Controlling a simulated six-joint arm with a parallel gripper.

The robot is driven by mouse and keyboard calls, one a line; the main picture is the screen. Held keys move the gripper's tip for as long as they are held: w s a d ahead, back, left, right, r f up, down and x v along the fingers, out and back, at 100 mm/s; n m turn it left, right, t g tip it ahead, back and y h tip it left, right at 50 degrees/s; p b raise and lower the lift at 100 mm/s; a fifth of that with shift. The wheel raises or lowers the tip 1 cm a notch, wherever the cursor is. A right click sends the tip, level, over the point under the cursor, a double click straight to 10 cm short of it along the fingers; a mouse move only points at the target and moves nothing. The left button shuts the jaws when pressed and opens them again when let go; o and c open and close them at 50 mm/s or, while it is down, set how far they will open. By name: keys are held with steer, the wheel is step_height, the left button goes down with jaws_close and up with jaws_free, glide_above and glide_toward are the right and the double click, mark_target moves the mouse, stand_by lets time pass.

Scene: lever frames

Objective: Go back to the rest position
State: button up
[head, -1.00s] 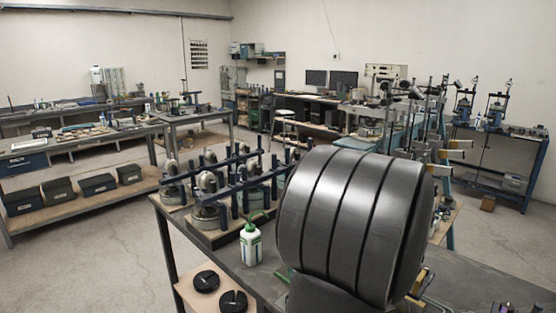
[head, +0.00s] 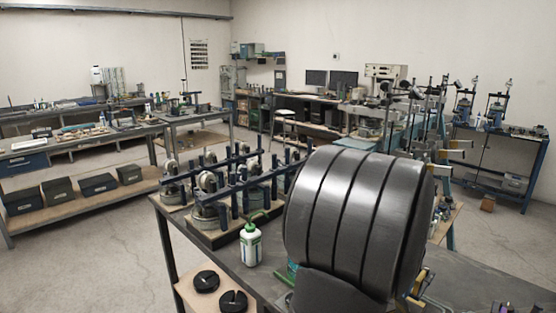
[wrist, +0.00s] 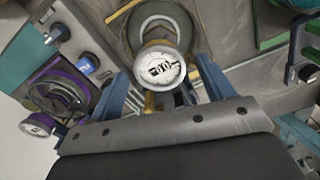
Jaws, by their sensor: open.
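My gripper (wrist: 165,92) shows from behind in the wrist view, with a grey bolted plate and a dark body across the bottom. It is open, with blue pieces on either side of a white round face with dark marks (wrist: 160,68). I cannot tell how far that face is from the jaws, and I see nothing held. In the head view my large dark grey arm link fills the right foreground and hides my gripper. Lever frames (head: 236,190) with blue posts stand on the bench left of it.
A white bottle with a green top (head: 250,244) stands on the bench near my arm link. Two black discs (head: 206,281) lie on a lower shelf at the front. The wrist view shows a purple-rimmed device (wrist: 62,92) at the left. Open floor (head: 90,265) lies left of the bench.

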steer(key=m, duration=0.6)
stand_by(0.4)
stand_by(1.8)
step_height(320, 180, up, 17)
steer(key=n, duration=0.8)
step_height(320, 180, down, 17)
steer(key=shift+f, duration=0.1)
